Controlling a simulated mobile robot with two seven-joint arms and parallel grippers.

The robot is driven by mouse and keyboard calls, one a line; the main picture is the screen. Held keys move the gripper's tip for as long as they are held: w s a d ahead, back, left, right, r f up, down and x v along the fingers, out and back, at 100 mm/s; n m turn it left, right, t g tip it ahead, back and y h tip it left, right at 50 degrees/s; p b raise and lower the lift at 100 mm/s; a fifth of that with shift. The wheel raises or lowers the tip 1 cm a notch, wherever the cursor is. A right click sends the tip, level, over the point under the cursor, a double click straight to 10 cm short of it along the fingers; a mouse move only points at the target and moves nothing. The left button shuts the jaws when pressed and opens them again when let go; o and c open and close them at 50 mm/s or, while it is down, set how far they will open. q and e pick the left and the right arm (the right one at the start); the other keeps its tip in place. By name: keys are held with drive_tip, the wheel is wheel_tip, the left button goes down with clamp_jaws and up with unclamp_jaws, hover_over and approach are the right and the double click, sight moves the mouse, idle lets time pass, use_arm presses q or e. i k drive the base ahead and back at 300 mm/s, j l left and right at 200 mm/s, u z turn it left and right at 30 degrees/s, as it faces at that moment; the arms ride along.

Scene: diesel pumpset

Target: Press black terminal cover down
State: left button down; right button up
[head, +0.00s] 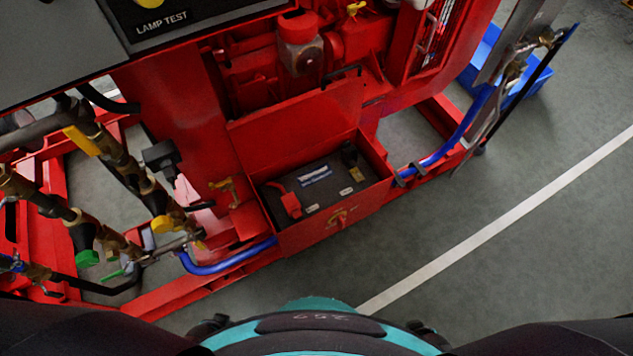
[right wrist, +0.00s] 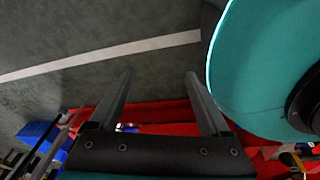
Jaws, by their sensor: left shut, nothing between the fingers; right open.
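The black terminal cover (head: 349,154) is in the back right corner of the open red battery box (head: 336,230) in the head view. It appears to stand up, with a brass-coloured terminal (head: 357,173) bare in front of it. A red terminal cover (head: 291,204) is on the left of the dark battery (head: 325,190). My left gripper (head: 208,326) shows only as a dark bit at the bottom edge, shut and empty, well away from the box. My right gripper (right wrist: 159,82) is open and empty in the right wrist view, beside my teal base.
The box's red lid (head: 300,112) stands open behind the battery. Blue hoses (head: 230,262) run on both sides of the box. Brass valves and pipes (head: 120,160) crowd the left. The grey floor (head: 480,290) to the right is clear, with a white line.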

sight(349, 152)
drive_tip(key=i+l+u, duration=0.3)
drive_tip(key=l+u, duration=0.3)
drive_tip(key=i+l+u, duration=0.15)
drive_tip(key=l+u, duration=0.15)
